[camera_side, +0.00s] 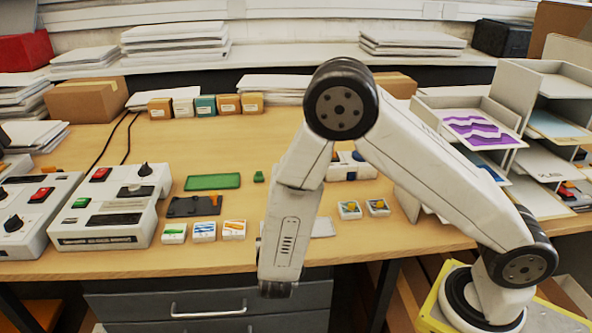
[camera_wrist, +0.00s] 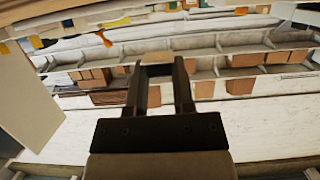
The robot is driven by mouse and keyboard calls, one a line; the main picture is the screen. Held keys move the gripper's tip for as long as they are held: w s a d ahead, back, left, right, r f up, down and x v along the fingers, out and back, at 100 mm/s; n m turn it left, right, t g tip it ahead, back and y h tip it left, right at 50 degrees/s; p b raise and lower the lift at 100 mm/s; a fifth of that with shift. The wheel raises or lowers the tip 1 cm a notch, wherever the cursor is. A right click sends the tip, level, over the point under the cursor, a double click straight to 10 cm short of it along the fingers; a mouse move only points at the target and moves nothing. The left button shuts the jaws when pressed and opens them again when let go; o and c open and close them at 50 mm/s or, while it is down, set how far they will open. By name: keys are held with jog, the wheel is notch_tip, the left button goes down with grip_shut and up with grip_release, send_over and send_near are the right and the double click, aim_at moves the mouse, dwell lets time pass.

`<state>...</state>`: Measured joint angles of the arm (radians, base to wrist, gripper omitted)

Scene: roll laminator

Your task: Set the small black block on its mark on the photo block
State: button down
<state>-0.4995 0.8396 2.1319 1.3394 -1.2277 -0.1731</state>
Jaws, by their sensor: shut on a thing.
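In the wrist view my gripper (camera_wrist: 158,72) is shut on a small dark piece (camera_wrist: 158,70) between its fingertips, which I take for the small black block. In the side view my wrist link hides the gripper and the block. Several small white blocks with pictures lie on the table: a green one (camera_side: 174,233), a blue one (camera_side: 204,231) and an orange one (camera_side: 234,229) left of my wrist, and two yellow-blue ones (camera_side: 349,209) (camera_side: 377,206) right of it. I cannot tell which is the photo block, and no mark is readable.
A white laminator (camera_side: 115,205) with knobs stands at left. A dark plate (camera_side: 195,206), a green plate (camera_side: 212,182) and a small green block (camera_side: 258,176) lie near the picture blocks. Paper trays (camera_side: 535,110) stand at right.

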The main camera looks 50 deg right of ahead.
jog(key=shift+f+x, duration=0.15)
jog(key=shift+x, duration=0.65)
jog(key=shift+f+x, duration=0.15)
jog(key=shift+x, duration=0.6)
jog(key=shift+w+d+f, duration=0.85)
jog(key=shift+w+d, duration=0.15)
jog(key=shift+d, duration=0.05)
jog(key=shift+w+d+f, duration=0.3)
jog(key=shift+w+f, duration=0.05)
jog(key=shift+f, duration=0.2)
jog(key=shift+c, duration=2.3)
grip_release()
jog(key=shift+a+r, duration=0.1)
jog(key=shift+a, duration=0.05)
